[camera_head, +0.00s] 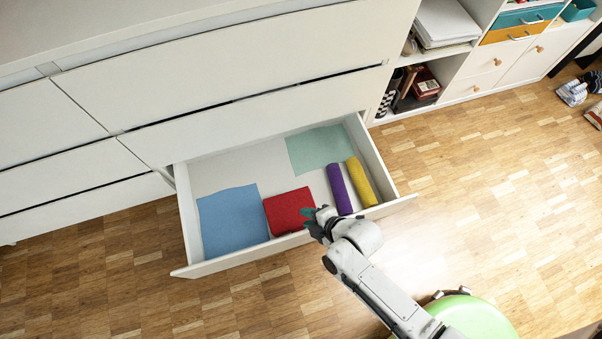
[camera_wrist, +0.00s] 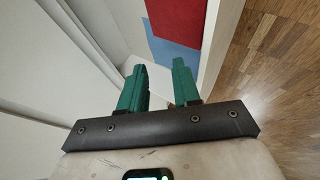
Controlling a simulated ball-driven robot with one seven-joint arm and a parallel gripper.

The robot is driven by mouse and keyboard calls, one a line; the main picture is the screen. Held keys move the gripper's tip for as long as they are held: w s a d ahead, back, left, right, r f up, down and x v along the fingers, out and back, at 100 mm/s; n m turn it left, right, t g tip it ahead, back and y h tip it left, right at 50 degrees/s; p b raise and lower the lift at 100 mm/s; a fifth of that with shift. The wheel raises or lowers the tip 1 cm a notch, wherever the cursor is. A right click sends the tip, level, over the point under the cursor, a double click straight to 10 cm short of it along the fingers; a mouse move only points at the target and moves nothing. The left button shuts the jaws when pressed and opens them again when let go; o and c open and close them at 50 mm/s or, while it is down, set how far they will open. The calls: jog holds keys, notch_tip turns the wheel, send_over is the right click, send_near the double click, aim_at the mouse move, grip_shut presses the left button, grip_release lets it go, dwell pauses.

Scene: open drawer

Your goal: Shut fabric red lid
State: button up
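The red fabric (camera_head: 289,210) lies in the open drawer (camera_head: 222,264) as a thick rectangle, apparently folded over. It also shows at the top of the wrist view (camera_wrist: 172,18). Whether a flap is lifted cannot be told. My gripper (camera_head: 307,215) is at the red fabric's right edge, over the drawer near its front panel. In the wrist view the two green fingers (camera_wrist: 158,82) are apart with nothing between them. Contact with the fabric cannot be made out.
A blue cloth (camera_head: 232,221) lies left of the red fabric. A purple roll (camera_head: 339,189) and a yellow roll (camera_head: 361,182) lie to the right, with a mint cloth (camera_head: 318,149) behind. The drawer front panel (camera_wrist: 214,48) rises close beside my right finger.

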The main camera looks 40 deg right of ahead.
jog(key=shift+p+v, duration=0.55)
jog(key=shift+v, duration=1.7)
